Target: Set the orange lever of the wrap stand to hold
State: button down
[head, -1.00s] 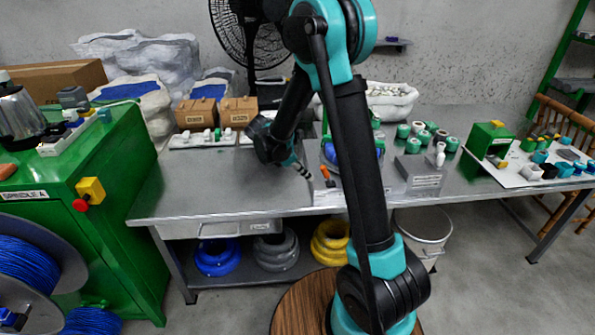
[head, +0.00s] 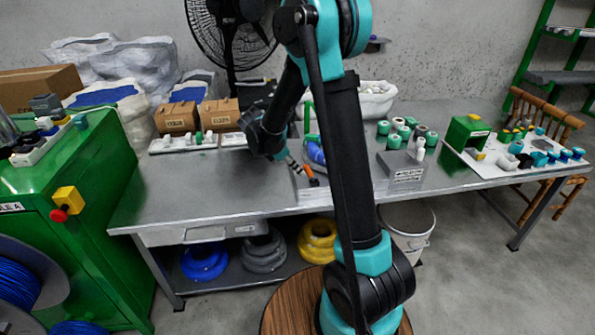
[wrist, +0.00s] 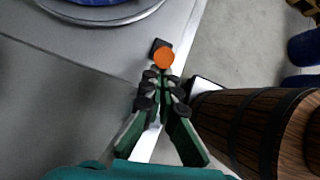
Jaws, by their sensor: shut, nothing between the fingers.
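The orange lever (head: 311,177) of the wrap stand is at the front edge of the metal table in the head view. In the wrist view its round orange end (wrist: 164,57) shows beside a small black block. The stand's blue coil (head: 315,153) is behind it, partly hidden by my arm; its round grey plate (wrist: 120,17) is at the wrist view's top. My gripper (head: 296,167) points down just left of the lever. In the wrist view its closed, empty fingertips (wrist: 164,82) are right by the orange end; I cannot tell whether they touch.
The table (head: 210,190) is bare to the left of the stand. A grey block (head: 402,170) and green spools (head: 395,135) stand to the right, beyond my arm. A white board (head: 500,160) with small parts lies farther right. A green cabinet (head: 60,180) stands left.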

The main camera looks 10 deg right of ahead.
jog(key=shift+d+r+y, duration=0.2)
jog(key=shift+y, duration=0.1)
jog(key=shift+d+r+y, duration=0.35)
jog(key=shift+d+y, duration=0.25)
jog(key=shift+y, duration=0.1)
jog(key=d+y, duration=0.2)
jog(key=shift+r+y, duration=0.3)
jog(key=shift+r, duration=0.1)
jog(key=shift+d+r+y, duration=0.15)
jog(key=shift+d+y, duration=1.55)
jog(key=shift+d, duration=0.15)
jog(key=shift+d, duration=0.1)
